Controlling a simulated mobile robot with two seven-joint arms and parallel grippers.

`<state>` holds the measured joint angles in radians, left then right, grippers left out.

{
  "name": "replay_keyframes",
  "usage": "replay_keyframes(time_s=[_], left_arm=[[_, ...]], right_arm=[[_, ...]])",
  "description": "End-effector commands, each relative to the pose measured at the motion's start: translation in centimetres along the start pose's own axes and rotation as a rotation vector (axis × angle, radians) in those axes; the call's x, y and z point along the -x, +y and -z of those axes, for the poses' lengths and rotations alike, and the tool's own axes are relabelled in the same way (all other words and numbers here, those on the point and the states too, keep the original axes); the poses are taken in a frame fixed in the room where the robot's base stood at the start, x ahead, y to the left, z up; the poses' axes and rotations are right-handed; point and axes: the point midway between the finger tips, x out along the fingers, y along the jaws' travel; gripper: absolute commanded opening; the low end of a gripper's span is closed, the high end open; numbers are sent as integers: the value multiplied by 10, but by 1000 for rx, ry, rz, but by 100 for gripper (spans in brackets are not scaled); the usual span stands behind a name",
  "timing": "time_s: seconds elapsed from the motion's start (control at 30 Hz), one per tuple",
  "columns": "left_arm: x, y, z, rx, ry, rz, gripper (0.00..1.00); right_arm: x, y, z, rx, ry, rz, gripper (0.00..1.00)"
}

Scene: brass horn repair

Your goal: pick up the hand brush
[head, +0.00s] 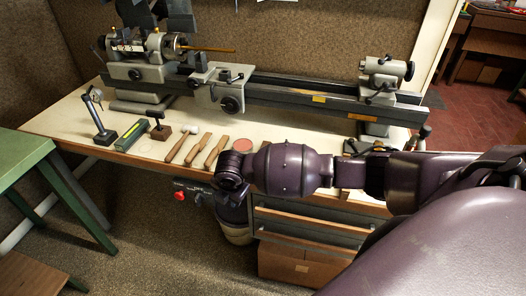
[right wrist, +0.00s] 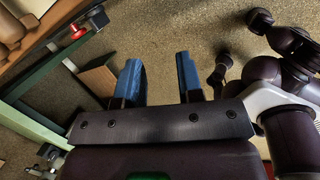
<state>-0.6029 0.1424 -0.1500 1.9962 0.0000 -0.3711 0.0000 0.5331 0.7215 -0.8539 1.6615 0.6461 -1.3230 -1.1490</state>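Several wooden-handled tools (head: 198,150) lie side by side near the front edge of the workbench in the head view. I cannot tell for sure which of them is the hand brush; one has a white head and looks like a mallet. My right arm comes in from the right, and its wrist hangs at the bench's front edge, right of these tools. In the right wrist view my right gripper (right wrist: 158,76) has its two blue fingers wide apart, with nothing between them but the carpet behind. My left gripper is in neither view.
The workbench (head: 60,122) carries a lathe (head: 290,92) along its back. A green box (head: 131,135), a wooden block (head: 160,131) and a red disc (head: 243,145) lie near the tools. A green table (head: 22,150) stands left. Red knob (head: 180,196) below the bench edge.

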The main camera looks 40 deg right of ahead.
Motion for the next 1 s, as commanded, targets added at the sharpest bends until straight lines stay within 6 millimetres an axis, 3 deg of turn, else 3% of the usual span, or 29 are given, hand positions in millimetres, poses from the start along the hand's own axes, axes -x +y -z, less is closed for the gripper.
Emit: replay_keyframes(time_s=[0.03,0.2,0.4,0.5,1.0], left_arm=[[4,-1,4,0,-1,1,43],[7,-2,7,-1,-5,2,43],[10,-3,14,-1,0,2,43],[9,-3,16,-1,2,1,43],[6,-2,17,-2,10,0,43]], right_arm=[[17,10,-22,62,-50,35,34],[56,24,-78,225,-160,179,34],[92,30,-121,328,-228,304,34],[100,31,-131,350,-240,337,34],[53,15,-150,358,-243,348,34]])
